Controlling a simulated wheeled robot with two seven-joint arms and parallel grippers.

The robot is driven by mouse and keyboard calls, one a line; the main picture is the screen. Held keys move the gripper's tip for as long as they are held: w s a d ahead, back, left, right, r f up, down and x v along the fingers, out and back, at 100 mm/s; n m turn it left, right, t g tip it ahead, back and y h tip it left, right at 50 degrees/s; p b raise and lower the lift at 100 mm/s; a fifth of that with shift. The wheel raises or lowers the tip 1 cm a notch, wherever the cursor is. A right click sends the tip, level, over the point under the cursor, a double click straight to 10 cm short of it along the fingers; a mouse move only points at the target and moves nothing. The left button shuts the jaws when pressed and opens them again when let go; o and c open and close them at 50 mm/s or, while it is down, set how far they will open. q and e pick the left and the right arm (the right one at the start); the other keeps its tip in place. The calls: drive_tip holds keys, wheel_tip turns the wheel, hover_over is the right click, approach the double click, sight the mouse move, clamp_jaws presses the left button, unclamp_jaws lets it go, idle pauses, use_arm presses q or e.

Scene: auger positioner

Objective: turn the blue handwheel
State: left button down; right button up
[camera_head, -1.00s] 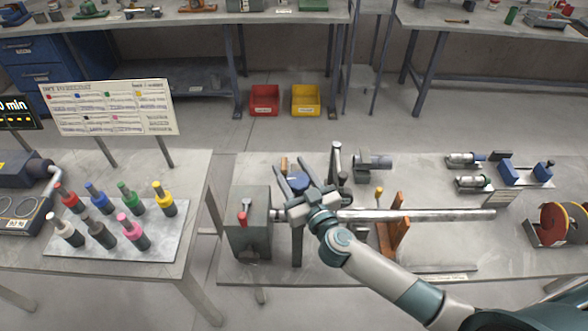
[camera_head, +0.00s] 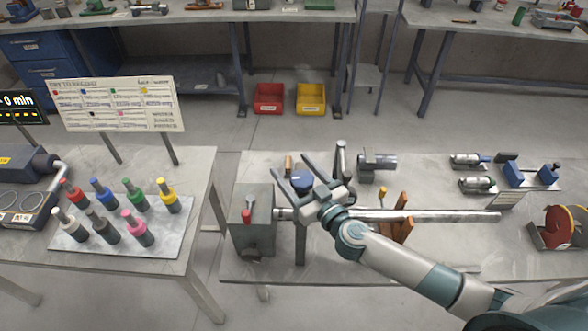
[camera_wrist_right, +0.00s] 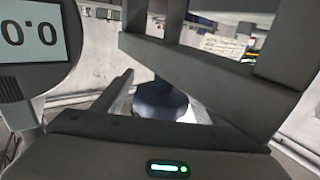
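The blue handwheel (camera_head: 302,180) sits on the long horizontal shaft assembly, beside the grey block (camera_head: 251,225). My right gripper (camera_head: 292,160) is open, with its two dark fingers reaching past the handwheel, one on each side. In the right wrist view the dark blue handwheel (camera_wrist_right: 160,100) shows between the fingers, with a gap visible on its left. Part of it is hidden by the gripper body, and I cannot tell whether a finger touches it. A round gauge (camera_wrist_right: 35,35) reading 0.0 shows at left in that view. My left gripper is not in view.
A red-handled lever (camera_head: 246,214) stands on the grey block. An upright grey post (camera_head: 341,160) is close to the right of the gripper. An orange-brown stand (camera_head: 404,229) supports the shaft.

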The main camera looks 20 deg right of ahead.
drive_tip(key=shift+s, duration=0.1)
drive_tip(key=b+v, duration=0.4)
drive_tip(key=v, duration=1.3)
drive_tip(key=shift+b, duration=0.35)
drive_tip(key=shift+r, duration=0.15)
